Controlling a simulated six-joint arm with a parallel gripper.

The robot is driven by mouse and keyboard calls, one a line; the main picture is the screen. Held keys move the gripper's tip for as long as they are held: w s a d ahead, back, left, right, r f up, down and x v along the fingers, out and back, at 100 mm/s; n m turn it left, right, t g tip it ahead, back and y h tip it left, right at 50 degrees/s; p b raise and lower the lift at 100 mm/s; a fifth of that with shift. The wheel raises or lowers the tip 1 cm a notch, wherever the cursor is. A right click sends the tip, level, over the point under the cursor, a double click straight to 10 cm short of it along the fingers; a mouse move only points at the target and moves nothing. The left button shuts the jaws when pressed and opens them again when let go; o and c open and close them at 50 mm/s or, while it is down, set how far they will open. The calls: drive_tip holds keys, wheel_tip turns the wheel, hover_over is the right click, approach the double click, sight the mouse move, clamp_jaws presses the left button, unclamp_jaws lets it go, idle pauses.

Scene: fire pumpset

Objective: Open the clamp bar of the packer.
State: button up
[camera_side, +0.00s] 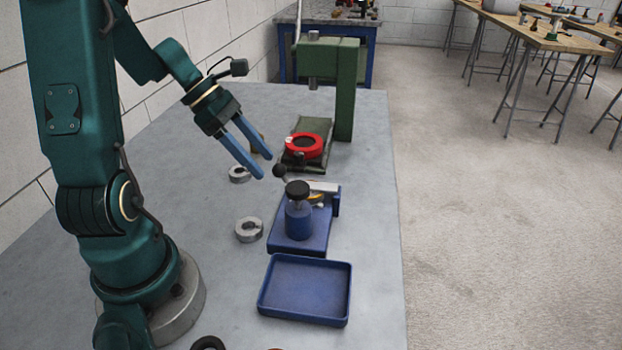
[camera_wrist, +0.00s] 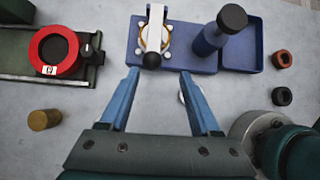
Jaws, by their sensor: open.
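The packer is a blue base (camera_side: 290,240) on the grey bench, and it also shows in the wrist view (camera_wrist: 135,50). Its clamp bar (camera_side: 322,187) is a pale metal bar ending in a black ball knob (camera_side: 279,170). In the wrist view the bar (camera_wrist: 156,20) lies over a round yellowish part (camera_wrist: 165,38), partly hiding it. A blue cylinder with a black cap (camera_side: 298,215) stands on the base beside the bar. My gripper (camera_side: 265,167) has blue fingers, open and empty. In the wrist view the ball knob (camera_wrist: 152,60) appears just beyond and between the fingertips (camera_wrist: 159,72).
A blue tray (camera_side: 305,287) sits in front of the packer. A green press (camera_side: 345,90) with a red ring (camera_side: 304,146) stands behind. Grey rings (camera_side: 249,229) lie left of the packer. A brass cylinder (camera_wrist: 44,119) stands near the press base.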

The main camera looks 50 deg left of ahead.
sight(279, 171)
drive_tip(key=shift+w+d+f+n+t+h, duration=0.25)
drive_tip(key=shift+w+d+f+n, duration=0.05)
drive_tip(key=shift+w+f+n, duration=0.25)
drive_tip(key=shift+w+d+f+n+t+h, duration=0.2)
drive_tip(key=shift+w+d+f+n+t, duration=0.1)
drive_tip(key=shift+w+f+n, duration=0.25)
drive_tip(key=shift+w+d+f+n+t+h, duration=0.3)
drive_tip(key=shift+w+f+n, duration=0.1)
drive_tip(key=shift+w+f, duration=0.2)
drive_tip(key=shift+c, duration=0.3)
clamp_jaws()
